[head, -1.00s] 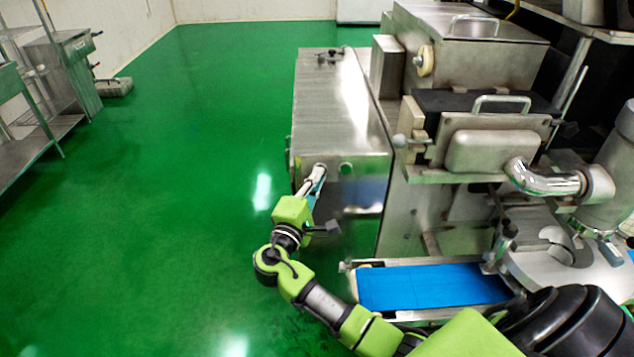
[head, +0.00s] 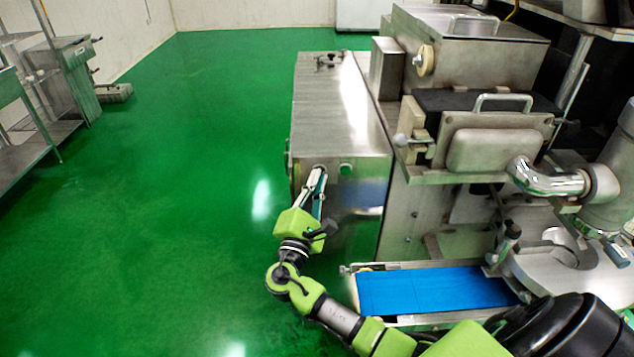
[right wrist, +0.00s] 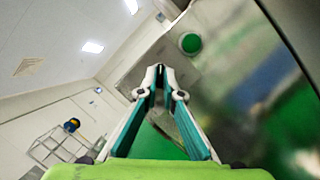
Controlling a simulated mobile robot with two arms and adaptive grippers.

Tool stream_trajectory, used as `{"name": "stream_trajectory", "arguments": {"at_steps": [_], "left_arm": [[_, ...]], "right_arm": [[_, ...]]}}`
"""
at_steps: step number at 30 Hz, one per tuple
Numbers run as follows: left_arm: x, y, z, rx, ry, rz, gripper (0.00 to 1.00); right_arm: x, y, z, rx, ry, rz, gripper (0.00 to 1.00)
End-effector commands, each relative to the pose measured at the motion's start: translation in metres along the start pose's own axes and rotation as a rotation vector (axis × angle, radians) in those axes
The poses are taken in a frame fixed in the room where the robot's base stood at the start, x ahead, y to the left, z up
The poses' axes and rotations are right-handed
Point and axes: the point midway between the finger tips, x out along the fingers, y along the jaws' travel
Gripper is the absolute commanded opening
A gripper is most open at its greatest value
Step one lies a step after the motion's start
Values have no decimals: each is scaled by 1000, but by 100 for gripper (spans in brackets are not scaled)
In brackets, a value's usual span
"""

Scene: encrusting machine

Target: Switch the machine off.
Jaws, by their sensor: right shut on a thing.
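The encrusting machine (head: 495,150) stands on the right. Its steel cabinet (head: 335,105) has a front panel with a green button (head: 345,168), which also shows in the right wrist view (right wrist: 190,43). My right gripper (head: 319,170) is at the upper left of this panel, left of the green button and apart from it. In the right wrist view the fingertips (right wrist: 157,70) meet at the panel. The gripper is shut on a small part there, which the tips hide. My left gripper is not in view.
A blue conveyor belt (head: 435,289) lies below the panel, to the right of my right arm. Steel shelving (head: 45,110) stands at the far left. The green floor (head: 180,200) between is clear.

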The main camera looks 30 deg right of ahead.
Motion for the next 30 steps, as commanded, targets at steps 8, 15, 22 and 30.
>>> {"name": "stream_trajectory", "arguments": {"at_steps": [8,15,22,30], "left_arm": [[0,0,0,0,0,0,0],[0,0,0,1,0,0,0],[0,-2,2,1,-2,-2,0],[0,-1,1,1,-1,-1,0]], "right_arm": [[-1,-1,-1,-5,4,1,0],[-1,-1,-1,-4,3,0,24],[-1,0,0,-3,1,0,24],[-34,-1,-2,-2,5,-2,24]]}}
